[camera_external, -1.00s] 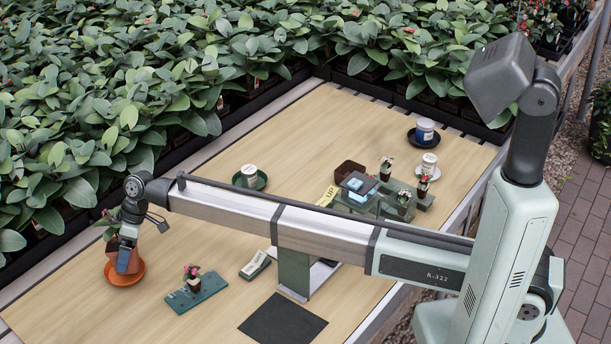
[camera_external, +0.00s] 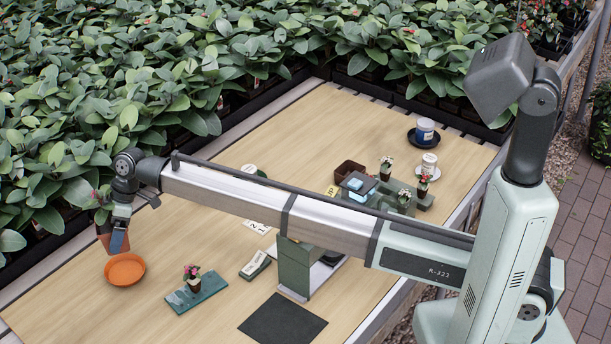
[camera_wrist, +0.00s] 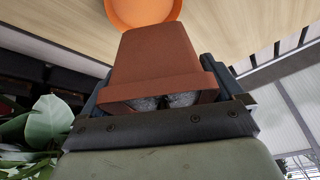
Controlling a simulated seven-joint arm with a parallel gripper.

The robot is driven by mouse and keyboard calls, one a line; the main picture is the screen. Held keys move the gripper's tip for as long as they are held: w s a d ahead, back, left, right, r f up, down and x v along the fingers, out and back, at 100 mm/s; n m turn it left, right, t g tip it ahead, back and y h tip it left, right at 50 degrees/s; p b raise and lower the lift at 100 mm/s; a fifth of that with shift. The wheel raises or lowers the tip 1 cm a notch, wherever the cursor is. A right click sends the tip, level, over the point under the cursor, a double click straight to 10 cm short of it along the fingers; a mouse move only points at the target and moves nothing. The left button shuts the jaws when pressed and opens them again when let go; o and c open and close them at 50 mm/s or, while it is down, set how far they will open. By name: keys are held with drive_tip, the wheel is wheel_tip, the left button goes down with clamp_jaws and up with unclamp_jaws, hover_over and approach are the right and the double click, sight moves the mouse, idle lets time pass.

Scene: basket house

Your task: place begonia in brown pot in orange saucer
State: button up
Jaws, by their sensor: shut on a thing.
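A reddish-brown pot (camera_external: 105,239) is held in my gripper (camera_external: 117,242) at the left of the table in the external view. Leaves (camera_external: 101,214) show just above the pot, against the background foliage, and I cannot clearly make out the plant. The pot (camera_wrist: 158,62) fills the middle of the wrist view, tilted, between the two fingers of my gripper (camera_wrist: 160,92). The round orange saucer (camera_external: 125,269) lies on the table just below and to the right of the pot. Part of the saucer (camera_wrist: 143,12) shows beyond the pot in the wrist view. It looks empty.
A small flowering plant (camera_external: 193,278) stands on a green tray (camera_external: 205,293) right of the saucer. A small label block (camera_external: 255,265), a black mat (camera_external: 283,319) and a grey-green stand (camera_external: 295,270) lie further right. Dense leafy plants (camera_external: 60,150) line the table's far edge.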

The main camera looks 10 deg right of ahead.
drive_tip(key=n, duration=0.2)
drive_tip(key=n+g, duration=0.1)
drive_tip(key=shift+w+a+n+h, duration=0.1)
drive_tip(key=shift+a+n+h, duration=0.2)
drive_tip(key=shift+n, duration=0.1)
drive_tip(key=n, duration=0.2)
drive_tip(key=shift+d+n+g, duration=0.2)
drive_tip(key=shift+n+g, duration=0.1)
hover_over(119, 278)
drive_tip(key=w+d, duration=0.2)
drive_tip(key=shift+a+f, duration=0.1)
drive_tip(key=shift+f, duration=4.9)
drive_tip(key=shift+f, duration=0.15)
drive_tip(key=o, duration=1)
drive_tip(key=v, duration=1.2)
drive_tip(key=shift+s+r, duration=0.1)
drive_tip(key=shift+r, duration=0.15)
